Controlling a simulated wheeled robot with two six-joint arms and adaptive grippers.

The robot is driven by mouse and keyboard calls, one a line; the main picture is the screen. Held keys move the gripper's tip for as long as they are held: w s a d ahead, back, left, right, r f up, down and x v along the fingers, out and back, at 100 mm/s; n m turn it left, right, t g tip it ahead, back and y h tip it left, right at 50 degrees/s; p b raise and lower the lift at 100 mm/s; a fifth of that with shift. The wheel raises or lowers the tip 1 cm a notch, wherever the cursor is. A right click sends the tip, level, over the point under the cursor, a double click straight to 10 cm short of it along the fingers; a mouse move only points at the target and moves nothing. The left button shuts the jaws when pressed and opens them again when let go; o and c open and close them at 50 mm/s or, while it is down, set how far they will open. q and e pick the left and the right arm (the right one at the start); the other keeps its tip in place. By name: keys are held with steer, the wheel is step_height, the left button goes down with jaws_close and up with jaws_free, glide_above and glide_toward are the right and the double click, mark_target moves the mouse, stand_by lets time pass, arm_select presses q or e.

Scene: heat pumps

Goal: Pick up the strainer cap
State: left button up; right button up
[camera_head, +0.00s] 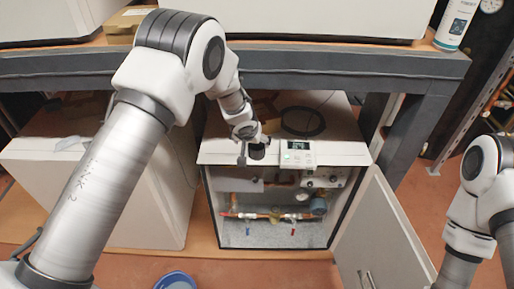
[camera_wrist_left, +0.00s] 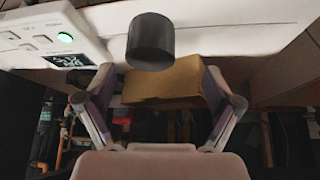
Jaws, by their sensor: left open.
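The strainer cap, a small black cylinder (camera_head: 257,151), stands on the front top edge of the open white heat pump (camera_head: 340,151). It also shows in the left wrist view, at the top centre (camera_wrist_left: 150,42). My left gripper (camera_head: 249,147) is above and beside the cap in the head view. In the wrist view its fingers (camera_wrist_left: 159,76) are spread and the cap appears beyond the fingertips, not held. Whether a finger touches the cap cannot be told. My right arm shows at the right edge, but its gripper is out of view.
A control panel with a small display (camera_head: 297,153) sits right of the cap. A dark table frame (camera_head: 300,62) runs above the heat pump. A tan box (camera_wrist_left: 163,82) appears between the fingers in the wrist view. The open door (camera_head: 380,240) stands out at right.

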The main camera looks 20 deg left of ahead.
mark_target(256, 145)
arm_select(q)
steer(key=f, duration=0.1)
steer(key=w+d+f+p, duration=0.1)
steer(key=w+f+p, duration=0.1)
steer(key=shift+w+d+f, duration=0.2)
steer(key=shift+w+d, duration=0.05)
steer(key=shift+w+a+f, duration=0.1)
steer(key=shift+a+f, duration=0.05)
steer(key=shift+f, duration=0.15)
steer(key=shift+a+f, duration=0.15)
steer(key=shift+a, duration=0.1)
steer(key=shift+d, duration=0.2)
steer(key=c, duration=1.2)
steer(key=shift+a, duration=0.1)
